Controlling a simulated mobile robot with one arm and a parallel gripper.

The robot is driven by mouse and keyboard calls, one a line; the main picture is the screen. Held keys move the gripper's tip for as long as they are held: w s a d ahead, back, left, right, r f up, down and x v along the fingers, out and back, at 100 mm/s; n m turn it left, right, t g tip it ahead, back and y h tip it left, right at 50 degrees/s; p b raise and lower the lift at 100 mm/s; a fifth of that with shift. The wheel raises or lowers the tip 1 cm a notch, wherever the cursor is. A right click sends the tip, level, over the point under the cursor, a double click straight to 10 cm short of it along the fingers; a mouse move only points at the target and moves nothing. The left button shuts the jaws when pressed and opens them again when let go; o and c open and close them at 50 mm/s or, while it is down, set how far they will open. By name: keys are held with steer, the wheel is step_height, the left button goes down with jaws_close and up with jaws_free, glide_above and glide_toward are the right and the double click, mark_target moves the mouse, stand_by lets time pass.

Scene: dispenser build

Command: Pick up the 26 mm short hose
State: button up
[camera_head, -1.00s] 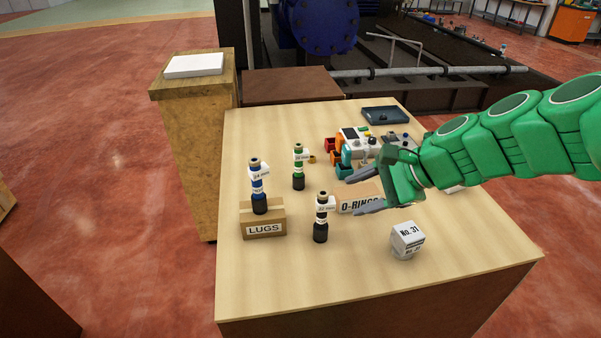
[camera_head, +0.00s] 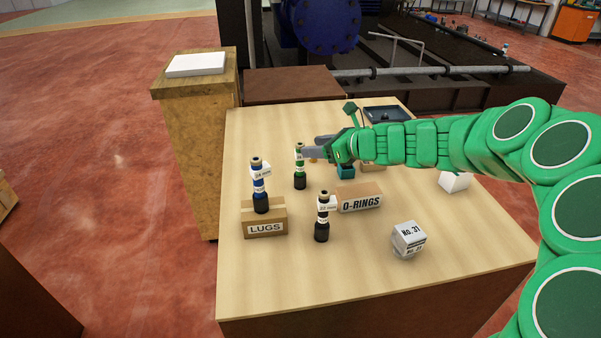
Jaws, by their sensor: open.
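The green-banded short hose (camera_head: 300,178) stands upright on the table; its white tag looked like 26 mm a moment ago and is now partly covered. My gripper (camera_head: 309,148) is open, its grey fingers pointing left at the upper part of this hose. I cannot tell whether the hose is between the fingers or just beyond their tips.
The O-RINGS box (camera_head: 360,201) lies right of the hoses. A No. 31 box (camera_head: 409,239) is near the front right, and a white box (camera_head: 455,182) is under my arm. A dark tray (camera_head: 385,114) lies at the back. The table's front left is clear.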

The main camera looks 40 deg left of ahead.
mark_target(303, 145)
steer(key=shift+x, duration=3.95)
steer(key=shift+w+r, duration=0.1)
steer(key=shift+r, duration=0.1)
steer(key=shift+c, duration=0.4)
jaws_close()
